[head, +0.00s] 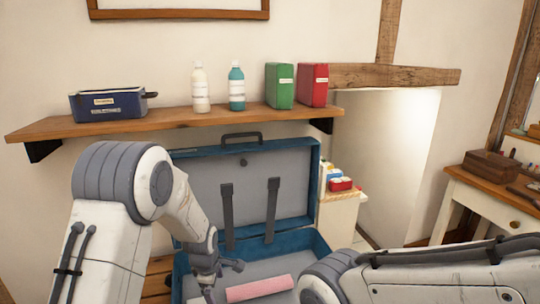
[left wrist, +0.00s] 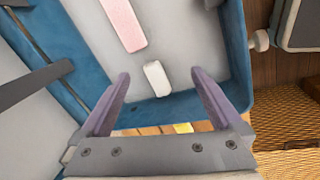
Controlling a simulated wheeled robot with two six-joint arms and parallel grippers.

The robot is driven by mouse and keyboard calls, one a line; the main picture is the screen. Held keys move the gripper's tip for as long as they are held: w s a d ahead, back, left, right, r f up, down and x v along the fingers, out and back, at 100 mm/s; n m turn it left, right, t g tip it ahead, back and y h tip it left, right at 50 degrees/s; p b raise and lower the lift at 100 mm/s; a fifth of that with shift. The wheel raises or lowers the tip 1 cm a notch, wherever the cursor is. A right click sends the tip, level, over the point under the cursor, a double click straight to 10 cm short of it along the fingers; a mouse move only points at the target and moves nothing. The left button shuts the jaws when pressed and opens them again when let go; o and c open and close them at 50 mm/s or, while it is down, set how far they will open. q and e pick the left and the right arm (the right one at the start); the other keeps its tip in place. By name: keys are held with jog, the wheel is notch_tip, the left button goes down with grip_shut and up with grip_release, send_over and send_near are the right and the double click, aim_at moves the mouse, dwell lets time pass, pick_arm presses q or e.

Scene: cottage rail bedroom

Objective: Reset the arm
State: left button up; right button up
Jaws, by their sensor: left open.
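My left gripper (left wrist: 158,95) is open and empty in the left wrist view, its two fingers apart over the open blue suitcase. In the head view the left gripper (head: 222,274) hangs over the left part of the suitcase (head: 312,147). A pink item (head: 259,288) lies on the grey lining inside, and it also shows in the left wrist view (left wrist: 124,22). A small white block (left wrist: 157,78) lies near it, beyond my fingertips and apart from them. My right arm reaches in at the lower right of the head view, but its gripper is outside the picture.
A wooden wall shelf (head: 170,126) above the suitcase holds a blue bin (head: 108,105), a white bottle (head: 201,88), a teal bottle (head: 236,88), a green box (head: 280,86) and a red box (head: 313,85). The raised lid stands behind my gripper. A desk (head: 490,195) is at the right.

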pick_arm(q)
jog(key=shift+s+a+m+g+h+p, duration=0.2)
jog(key=shift+s+a+m+h+p, duration=0.25)
jog(key=shift+m, duration=1.2)
jog(key=shift+s+a+m+g+h+p, duration=0.2)
jog(key=shift+s+a+m, duration=0.3)
jog(key=shift+m, duration=1.2)
jog(key=shift+s+a+m+g+h+p, duration=0.2)
jog(key=shift+s+a+m+h+p, duration=0.25)
jog(key=shift+m, duration=1.2)
jog(key=shift+s+d, duration=0.1)
jog(key=shift+d+r, duration=0.1)
